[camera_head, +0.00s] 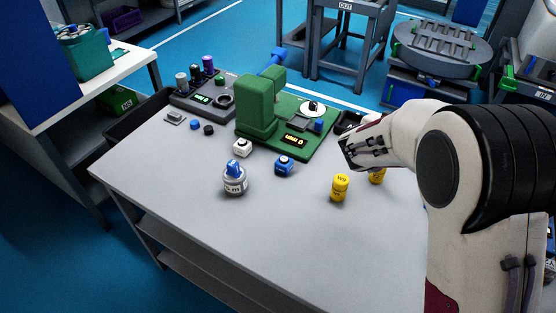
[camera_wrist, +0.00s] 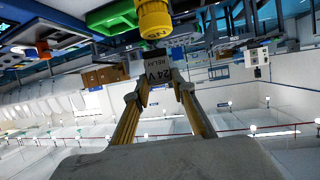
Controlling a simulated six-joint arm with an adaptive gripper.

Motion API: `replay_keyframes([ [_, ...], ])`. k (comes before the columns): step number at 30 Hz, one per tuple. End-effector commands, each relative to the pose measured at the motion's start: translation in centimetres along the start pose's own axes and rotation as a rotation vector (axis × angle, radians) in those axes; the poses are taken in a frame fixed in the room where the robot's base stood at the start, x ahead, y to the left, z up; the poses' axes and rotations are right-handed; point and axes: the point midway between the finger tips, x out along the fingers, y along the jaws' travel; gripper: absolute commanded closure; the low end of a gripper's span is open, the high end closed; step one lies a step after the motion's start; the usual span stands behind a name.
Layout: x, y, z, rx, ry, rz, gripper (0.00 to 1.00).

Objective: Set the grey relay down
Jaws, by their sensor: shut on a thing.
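The grey relay (camera_wrist: 157,68) is a dark block with "24 V RELAY" lettering, in the upper middle of the wrist view. My gripper (camera_wrist: 161,88) is shut on it, one finger on each side. In the head view my gripper (camera_head: 352,152) is over the right part of the grey table (camera_head: 285,230), beside the green machine; I cannot clearly make out the relay there. I cannot tell whether the relay touches the table.
Two yellow cylinders (camera_head: 340,187) stand close to my gripper. A green machine (camera_head: 260,108), a blue part (camera_head: 284,166), a white part (camera_head: 242,147) and a grey-blue canister (camera_head: 235,179) are on the table. The front of the tabletop is clear.

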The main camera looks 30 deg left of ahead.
Motion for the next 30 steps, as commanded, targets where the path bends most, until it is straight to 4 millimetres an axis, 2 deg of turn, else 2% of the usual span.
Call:
replay_keyframes([
  [1, -0.3, -1.8, 0.0, -0.016, 0.001, -0.042, 0.98],
  [6, -1.5, -7.5, 0.5, -0.075, 0.000, -0.182, 0.98],
  [15, -4.7, -16.5, 2.1, -0.170, 0.000, -0.413, 0.98],
  [21, -6.9, -20.8, 3.4, -0.220, 0.000, -0.533, 0.98],
  [30, -10.0, -25.8, 5.4, -0.281, -0.001, -0.681, 0.98],
])
